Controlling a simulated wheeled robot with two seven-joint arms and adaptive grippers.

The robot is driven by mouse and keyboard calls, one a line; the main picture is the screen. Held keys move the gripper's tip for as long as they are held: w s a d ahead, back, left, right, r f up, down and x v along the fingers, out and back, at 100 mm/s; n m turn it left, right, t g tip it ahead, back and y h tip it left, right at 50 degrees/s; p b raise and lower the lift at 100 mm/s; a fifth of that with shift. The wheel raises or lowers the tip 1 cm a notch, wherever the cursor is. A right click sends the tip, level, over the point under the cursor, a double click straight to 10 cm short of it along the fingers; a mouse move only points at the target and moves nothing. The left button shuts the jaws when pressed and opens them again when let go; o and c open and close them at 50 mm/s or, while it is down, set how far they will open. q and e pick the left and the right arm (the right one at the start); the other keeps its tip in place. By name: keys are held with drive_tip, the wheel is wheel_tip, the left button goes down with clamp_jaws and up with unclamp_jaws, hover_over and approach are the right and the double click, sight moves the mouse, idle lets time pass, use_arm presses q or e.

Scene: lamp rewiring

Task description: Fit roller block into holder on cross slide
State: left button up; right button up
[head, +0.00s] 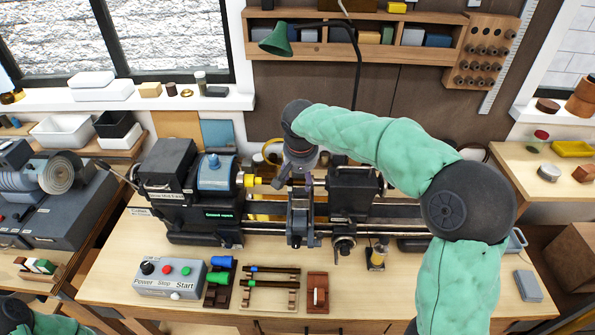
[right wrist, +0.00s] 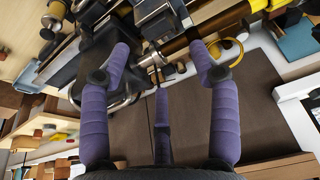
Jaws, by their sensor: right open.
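The cross slide (head: 300,228) is a dark carriage on the bed of the lathe (head: 190,205) in the middle of the bench. My right gripper (head: 292,180) reaches in from above and behind it, close over the top of the slide. In the right wrist view its purple fingers (right wrist: 160,55) are spread with nothing clearly held between them. The holder on the slide cannot be made out clearly. A small red-brown piece with a pale insert (head: 317,292), possibly the roller block, stands on the bench front. My left gripper is out of view.
A control box (head: 170,278) with Power, Stop and Start stands at the front left. Tool racks (head: 270,288) hold blue and green handled pieces beside it. The tailstock (head: 355,190) is right of the slide. The front right bench is mostly clear, with a grey block (head: 528,286).

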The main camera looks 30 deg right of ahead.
sight(301, 190)
drive_tip(key=b+x, duration=0.2)
drive_tip(key=x, duration=0.2)
drive_tip(key=shift+s+f, duration=0.1)
drive_tip(key=shift+f, duration=0.2)
drive_tip(key=shift+b+x, duration=1.5)
drive_tip(key=shift+x, duration=0.7)
drive_tip(key=shift+c, duration=0.3)
